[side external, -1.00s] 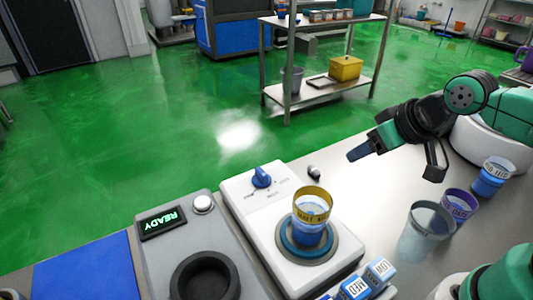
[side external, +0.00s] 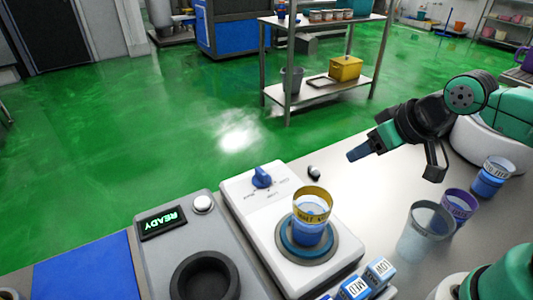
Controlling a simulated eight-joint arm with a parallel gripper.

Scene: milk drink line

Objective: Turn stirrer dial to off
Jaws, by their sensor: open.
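The stirrer dial (side external: 262,177) is a blue knob on the top face of the white stirrer unit (side external: 245,205), at its far end. Small dark marks are printed around the dial, too small to read. A clear cup (side external: 311,222) with a yellow rim band and blue liquid stands upright on the stirrer's round plate (side external: 327,249). My gripper (side external: 398,157) is open and empty, above the counter to the right of the stirrer. It is apart from the dial and the cup.
A frosted cup (side external: 425,231), a purple-rimmed cup (side external: 459,205) and a blue-filled cup (side external: 492,176) stand right. Blue labelled blocks (side external: 354,288) sit in front. A small dark knob (side external: 314,172) lies behind.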

